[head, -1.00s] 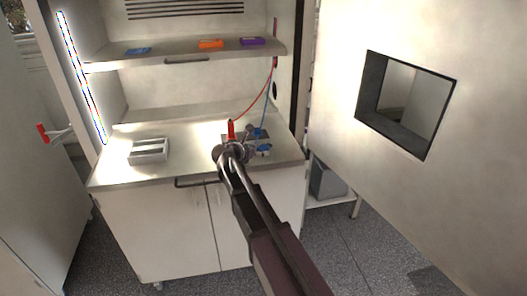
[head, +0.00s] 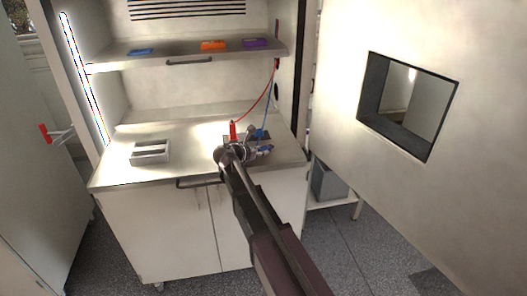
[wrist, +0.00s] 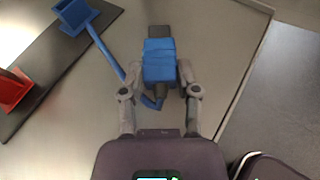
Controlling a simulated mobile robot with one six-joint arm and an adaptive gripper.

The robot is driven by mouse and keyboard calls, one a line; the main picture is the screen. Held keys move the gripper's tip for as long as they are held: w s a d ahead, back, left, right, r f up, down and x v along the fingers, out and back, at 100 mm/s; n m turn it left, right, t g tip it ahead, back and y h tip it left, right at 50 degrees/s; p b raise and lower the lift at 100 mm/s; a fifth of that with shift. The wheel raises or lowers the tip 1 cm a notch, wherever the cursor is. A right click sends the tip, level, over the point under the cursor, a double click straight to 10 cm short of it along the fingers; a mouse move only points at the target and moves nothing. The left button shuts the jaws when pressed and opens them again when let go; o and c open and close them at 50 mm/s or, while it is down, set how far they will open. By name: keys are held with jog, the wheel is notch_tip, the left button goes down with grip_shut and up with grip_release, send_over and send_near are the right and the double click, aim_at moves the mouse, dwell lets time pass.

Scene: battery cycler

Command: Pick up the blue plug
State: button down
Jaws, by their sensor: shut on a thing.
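The blue plug (wrist: 158,68) is between the two fingers of my gripper (wrist: 160,76) in the wrist view. My gripper is shut on its sides. A dark tip points away from me beyond the plug's blue body. A blue cable (wrist: 107,52) runs from the upper left to the plug's near end. In the head view my gripper (head: 232,154) is over the right part of the worktop, and my arm largely hides what it holds.
A dark strip (wrist: 62,62) on the worktop carries a blue socket (wrist: 74,16) and a red piece (wrist: 13,88). In the head view a red plug (head: 233,130) stands just behind my gripper. A grey tray (head: 151,152) lies left; the worktop (head: 190,140) between is clear.

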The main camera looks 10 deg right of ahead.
aim_at(261, 150)
jog(key=shift+r, duration=0.1)
notch_tip(261, 150, up, 3)
jog(key=p, duration=0.3)
jog(key=s+r+p, duration=0.1)
jog(key=s+p, duration=0.1)
jog(key=s, duration=1.4)
jog(key=shift+d+r, duration=0.35)
jog(key=shift+r, duration=0.05)
jog(key=shift+w, duration=0.1)
dwell(0.6)
